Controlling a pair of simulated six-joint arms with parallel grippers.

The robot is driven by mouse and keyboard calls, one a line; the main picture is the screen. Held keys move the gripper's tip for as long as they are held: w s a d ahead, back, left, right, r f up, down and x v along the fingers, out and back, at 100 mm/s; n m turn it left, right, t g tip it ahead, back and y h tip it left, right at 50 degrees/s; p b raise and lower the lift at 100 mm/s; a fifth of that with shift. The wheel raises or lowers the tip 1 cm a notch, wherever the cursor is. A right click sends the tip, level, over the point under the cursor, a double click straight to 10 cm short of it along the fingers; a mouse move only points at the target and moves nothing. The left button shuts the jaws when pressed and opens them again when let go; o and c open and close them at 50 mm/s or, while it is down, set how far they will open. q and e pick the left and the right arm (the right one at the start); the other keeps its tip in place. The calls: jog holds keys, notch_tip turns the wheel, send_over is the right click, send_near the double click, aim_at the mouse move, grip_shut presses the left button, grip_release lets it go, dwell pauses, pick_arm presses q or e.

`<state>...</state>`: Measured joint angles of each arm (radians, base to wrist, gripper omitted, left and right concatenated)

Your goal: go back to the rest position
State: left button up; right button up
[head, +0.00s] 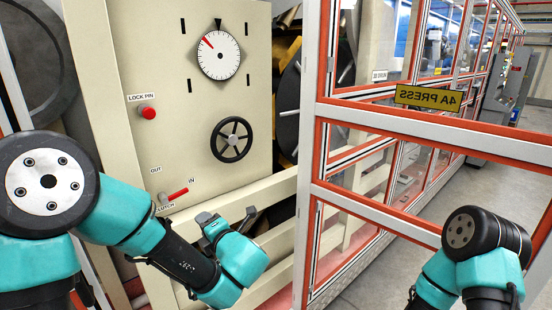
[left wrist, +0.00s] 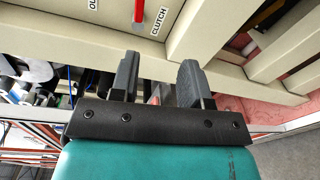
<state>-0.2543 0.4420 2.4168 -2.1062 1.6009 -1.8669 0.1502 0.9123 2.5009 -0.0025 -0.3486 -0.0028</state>
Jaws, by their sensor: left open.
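My left gripper (head: 229,214) is open and empty in front of the lower part of the cream machine panel (head: 200,110). Its two dark fingers stand apart in the left wrist view (left wrist: 158,72), with nothing between them. The red clutch lever (head: 176,195) is up and left of the gripper in the head view, apart from it, and its handle slants toward the IN label. The lever also shows at the top of the left wrist view (left wrist: 139,10). My right arm (head: 480,250) shows at the lower right; its gripper is not seen.
The panel carries a red lock pin knob (head: 148,113), a black handwheel (head: 231,139) and a white dial (head: 218,55) with a red pointer. Cream beams (head: 270,265) run below. A red-framed guard door (head: 400,205) with clear panes stands between the arms.

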pick_arm(q)
jog(key=s+a+f+n+g+h, duration=0.2)
jog(key=f+n+g, duration=0.15)
jog(key=f, duration=0.45)
jog(key=s+a+f+n+g+h, duration=0.1)
jog(key=s+a+f+n+g, duration=0.2)
jog(key=f, duration=0.5)
jog(key=s+d+f+m+g+h, duration=0.2)
jog(key=s+f+m+h, duration=0.4)
jog(key=f+m, duration=0.7)
jog(key=s+d+f+m+g+h, duration=0.2)
jog(key=s+f+m+h, duration=0.5)
jog(key=f+m, duration=0.6)
jog(key=s+d+m, duration=0.1)
jog(key=s+m, duration=0.1)
jog(key=m, duration=0.6)
jog(key=shift+d+f, duration=0.15)
jog(key=shift+d, duration=0.05)
